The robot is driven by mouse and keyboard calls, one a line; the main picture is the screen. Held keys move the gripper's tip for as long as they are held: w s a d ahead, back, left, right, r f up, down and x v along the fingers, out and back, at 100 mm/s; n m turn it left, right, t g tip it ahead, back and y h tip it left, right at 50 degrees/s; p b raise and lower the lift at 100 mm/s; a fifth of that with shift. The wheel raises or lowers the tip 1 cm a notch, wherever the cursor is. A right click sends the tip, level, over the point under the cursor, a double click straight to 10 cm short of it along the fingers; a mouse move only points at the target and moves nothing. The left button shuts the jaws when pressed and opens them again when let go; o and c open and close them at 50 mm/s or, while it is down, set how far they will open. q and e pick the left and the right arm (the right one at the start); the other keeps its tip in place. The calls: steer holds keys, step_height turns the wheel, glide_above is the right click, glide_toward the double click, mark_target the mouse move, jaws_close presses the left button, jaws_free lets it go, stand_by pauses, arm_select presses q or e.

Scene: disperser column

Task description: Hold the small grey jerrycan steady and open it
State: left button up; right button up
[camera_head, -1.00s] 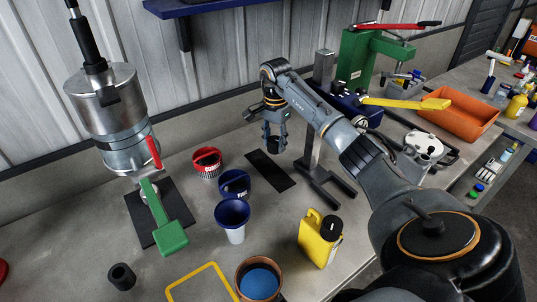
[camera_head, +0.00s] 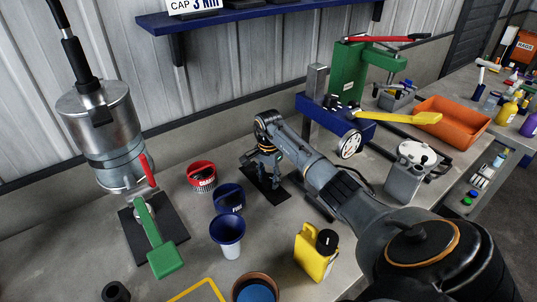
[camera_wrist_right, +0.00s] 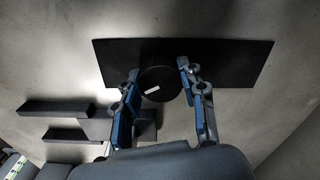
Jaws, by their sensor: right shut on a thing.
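A small grey jerrycan (camera_head: 403,184) stands at the right of the bench in the head view, with a pale round patch and dark spots on top. My right gripper (camera_head: 273,180) is well to its left, pointing down over a flat black mat (camera_head: 281,196). In the wrist view my right gripper (camera_wrist_right: 158,70) is shut on a black round piece (camera_wrist_right: 160,84), one finger on each side. I cannot tell whether this piece is a cap, or whether it touches the mat. My left gripper is not in view.
A yellow jerrycan (camera_head: 313,263) with a black cap stands at the front. A blue press (camera_head: 335,120) and an orange tray (camera_head: 455,121) are behind.

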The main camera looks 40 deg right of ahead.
mark_target(268, 177)
steer(key=shift+f, duration=0.1)
steer(key=o, duration=1.3)
steer(key=shift+r, duration=0.3)
step_height(268, 177, up, 12)
steer(key=b, duration=0.1)
steer(key=shift+f+b, duration=0.15)
steer(key=shift+b, duration=0.15)
